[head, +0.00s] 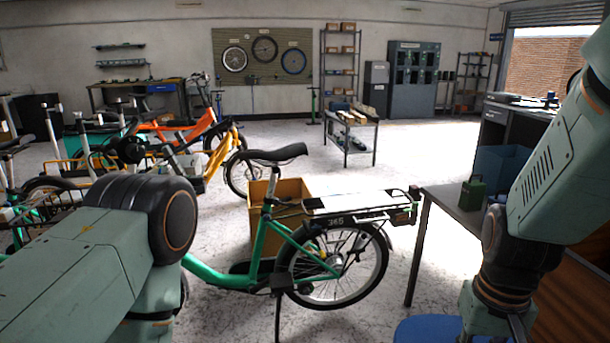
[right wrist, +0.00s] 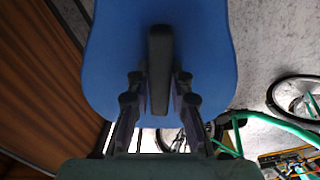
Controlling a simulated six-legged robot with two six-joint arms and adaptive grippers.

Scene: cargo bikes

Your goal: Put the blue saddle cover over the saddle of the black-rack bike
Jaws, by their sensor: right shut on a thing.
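The green bike (head: 255,245) stands in front of me, its bare black saddle (head: 272,154) facing up. Its dark rear rack (head: 365,207) carries a number plate. The blue saddle cover (right wrist: 205,50) fills the upper middle of the right wrist view; part of it shows at the bottom edge of the head view (head: 430,331). My right gripper (right wrist: 160,70) is shut on the cover, below and to the right of the saddle in the head view, well apart from it. The cover's underside is hidden. My left arm shows at left, but its gripper is out of view.
A yellow-brown box (head: 285,190) is behind the bike. Several other bikes crowd the left.

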